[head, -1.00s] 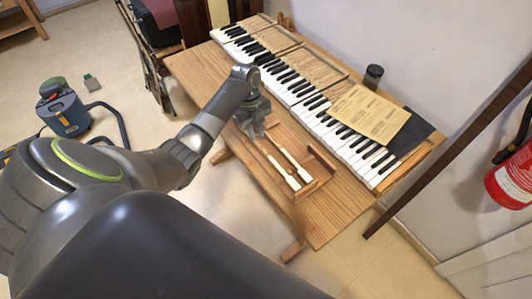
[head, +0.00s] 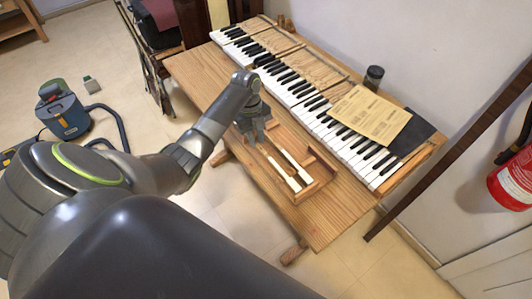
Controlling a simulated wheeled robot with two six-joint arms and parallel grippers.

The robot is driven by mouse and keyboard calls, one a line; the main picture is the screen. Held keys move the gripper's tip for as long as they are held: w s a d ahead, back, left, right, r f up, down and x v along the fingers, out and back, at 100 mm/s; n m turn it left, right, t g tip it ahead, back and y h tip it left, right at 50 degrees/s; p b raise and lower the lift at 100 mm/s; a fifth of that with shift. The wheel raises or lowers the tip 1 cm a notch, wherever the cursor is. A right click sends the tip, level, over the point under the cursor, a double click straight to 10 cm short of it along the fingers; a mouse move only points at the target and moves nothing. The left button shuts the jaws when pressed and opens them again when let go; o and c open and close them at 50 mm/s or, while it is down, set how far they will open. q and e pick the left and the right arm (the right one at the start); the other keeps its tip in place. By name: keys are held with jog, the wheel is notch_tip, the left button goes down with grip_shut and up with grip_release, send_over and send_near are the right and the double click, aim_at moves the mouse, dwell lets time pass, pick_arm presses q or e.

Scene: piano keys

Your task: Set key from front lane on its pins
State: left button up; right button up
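A shallow wooden tray (head: 318,183) lies on the wooden table in front of the keyboard. Long pale wooden keys with white ends (head: 296,172) lie in it side by side. My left gripper (head: 255,138) points down over the far left end of these keys, close to them. I cannot tell whether it touches a key or how far its fingers are apart. The keyboard (head: 340,143) runs diagonally across the table, with a dark spot (head: 264,59) among its upper-left keys. I cannot make out the pins from here. My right gripper is out of view.
A dark jar (head: 373,77) stands behind. The table (head: 203,84) is bare at its left front. A blue vacuum (head: 64,112) stands on the floor.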

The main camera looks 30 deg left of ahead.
pick_arm(q)
jog(key=shift+f+b, duration=0.3)
jog(key=shift+f, duration=0.4)
grip_shut()
